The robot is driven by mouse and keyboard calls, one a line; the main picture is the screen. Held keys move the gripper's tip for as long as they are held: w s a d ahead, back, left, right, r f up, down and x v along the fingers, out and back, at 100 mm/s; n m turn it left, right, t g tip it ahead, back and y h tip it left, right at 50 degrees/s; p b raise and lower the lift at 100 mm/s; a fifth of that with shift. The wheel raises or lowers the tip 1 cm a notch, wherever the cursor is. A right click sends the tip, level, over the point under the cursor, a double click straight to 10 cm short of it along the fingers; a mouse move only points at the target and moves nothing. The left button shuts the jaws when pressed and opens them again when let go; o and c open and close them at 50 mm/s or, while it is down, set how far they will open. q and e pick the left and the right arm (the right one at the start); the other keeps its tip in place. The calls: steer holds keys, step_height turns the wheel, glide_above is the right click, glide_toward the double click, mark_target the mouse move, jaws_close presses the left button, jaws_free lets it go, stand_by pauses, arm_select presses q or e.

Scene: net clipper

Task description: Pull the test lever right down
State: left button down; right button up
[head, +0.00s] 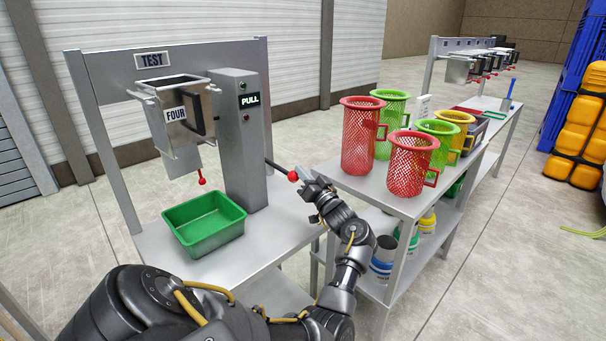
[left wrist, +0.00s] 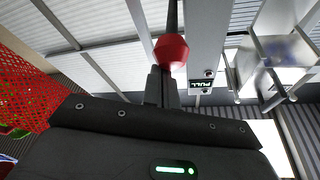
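The test lever is a dark rod (head: 277,168) with a red ball knob (head: 293,176). It sticks out from the right side of the grey test column (head: 240,140), whose display reads PULL. My left gripper (head: 304,176) is at the knob, just to its right in the head view. In the left wrist view, the red knob (left wrist: 171,50) sits at the tips of my left gripper's fingers (left wrist: 161,85). The fingers look shut together with nothing between them. I cannot tell whether they touch the knob. My right gripper is not in view.
A metal hopper marked FOUR (head: 176,120) hangs left of the column, above a green tray (head: 205,224) on the test bench. A neighbouring table to the right holds red, green and yellow mesh baskets (head: 361,140), close to my left gripper. Tubs stand on its lower shelf.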

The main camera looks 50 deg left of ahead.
arm_select(q)
steer(key=b+v, duration=0.1)
steer(key=v, duration=0.9)
steer(key=shift+d+b, duration=0.35)
steer(key=shift+b, duration=0.05)
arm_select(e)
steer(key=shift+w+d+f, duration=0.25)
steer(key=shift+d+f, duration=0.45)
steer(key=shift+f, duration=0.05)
arm_select(q)
steer(key=shift+w+f, duration=0.1)
steer(key=shift+f, duration=0.1)
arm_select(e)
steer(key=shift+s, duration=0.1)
